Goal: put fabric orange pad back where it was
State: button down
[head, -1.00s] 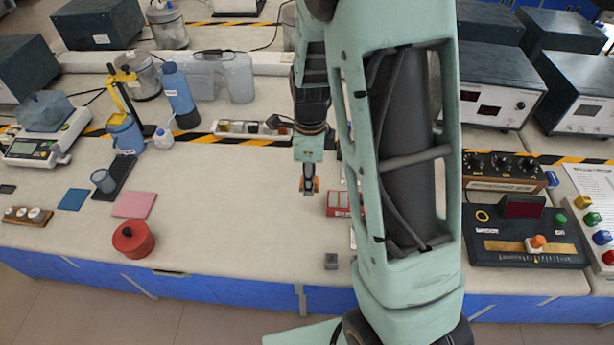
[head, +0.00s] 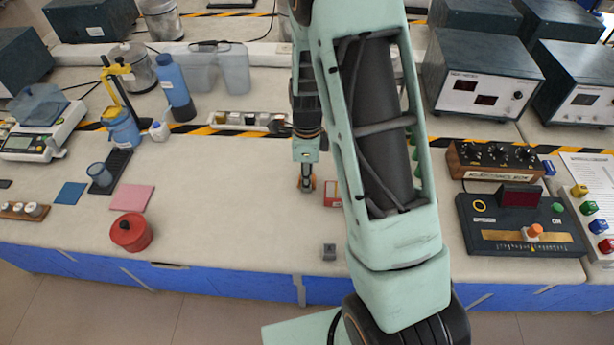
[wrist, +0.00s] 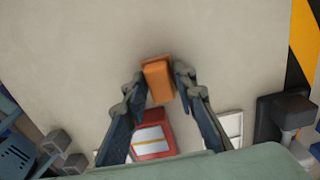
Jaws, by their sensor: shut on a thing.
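My gripper (head: 306,184) points down over the open middle of the bench. It is shut on the orange pad (wrist: 158,82), a small block that sits between the two fingertips in the wrist view. I cannot tell whether the pad touches the bench top. A blue pad (head: 71,193) and a pink pad (head: 132,198) lie flat on the bench to the left.
A red box with a white label (wrist: 151,136) lies close to my gripper. A red round pot (head: 131,233) stands near the front edge, and a small grey block (head: 329,252) lies in front of my gripper. The bench between pink pad and gripper is clear.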

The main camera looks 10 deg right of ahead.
jog(key=shift+f, duration=0.25)
jog(key=c, duration=1.6)
grip_release()
jog(key=shift+r, duration=0.1)
notch_tip(320, 180, up, 12)
jog(key=shift+r+p, duration=0.2)
jog(key=shift+p, duration=0.15)
